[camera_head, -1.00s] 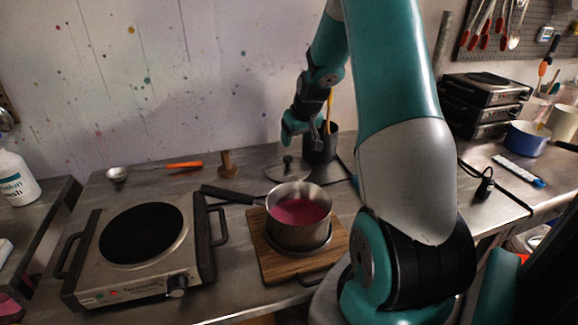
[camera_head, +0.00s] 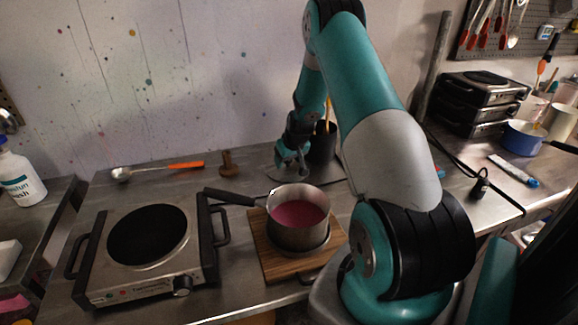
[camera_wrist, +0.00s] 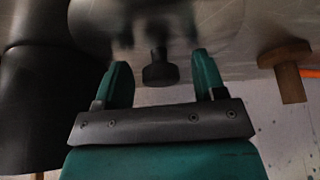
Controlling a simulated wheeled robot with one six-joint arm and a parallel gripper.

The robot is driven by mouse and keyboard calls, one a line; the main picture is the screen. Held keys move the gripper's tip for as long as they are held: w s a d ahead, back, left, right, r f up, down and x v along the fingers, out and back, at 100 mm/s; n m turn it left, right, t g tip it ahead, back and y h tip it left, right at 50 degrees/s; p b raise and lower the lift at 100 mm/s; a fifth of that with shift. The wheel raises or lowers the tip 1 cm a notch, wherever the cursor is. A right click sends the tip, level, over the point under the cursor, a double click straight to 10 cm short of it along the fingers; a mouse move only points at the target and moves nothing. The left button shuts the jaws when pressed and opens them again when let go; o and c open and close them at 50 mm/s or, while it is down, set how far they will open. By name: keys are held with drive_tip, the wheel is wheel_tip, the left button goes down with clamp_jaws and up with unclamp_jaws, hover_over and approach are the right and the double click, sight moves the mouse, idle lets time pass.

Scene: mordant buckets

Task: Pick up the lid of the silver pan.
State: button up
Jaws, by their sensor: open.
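The silver pan (camera_head: 298,238) holds pink liquid and stands on a wooden board, its dark handle pointing left. In the wrist view the metal lid (camera_wrist: 125,22) lies on the counter with its dark knob (camera_wrist: 160,72) toward me. My gripper (camera_wrist: 163,76) is open, its two teal fingers on either side of the knob, with visible gaps. In the head view my gripper (camera_head: 292,164) is low behind the pan and covers most of the lid. Whether the fingertips are level with the knob is hard to tell.
A dark utensil pot (camera_head: 322,143) stands close beside my gripper, also large in the wrist view (camera_wrist: 35,115). A small wooden object (camera_head: 228,163) and an orange-handled spoon (camera_head: 185,166) lie to the left. A hot plate (camera_head: 150,240) fills the front left.

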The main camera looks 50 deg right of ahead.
drive_tip(key=c, duration=1.1)
drive_tip(key=shift+o, duration=0.2)
drive_tip(key=shift+r, duration=0.1)
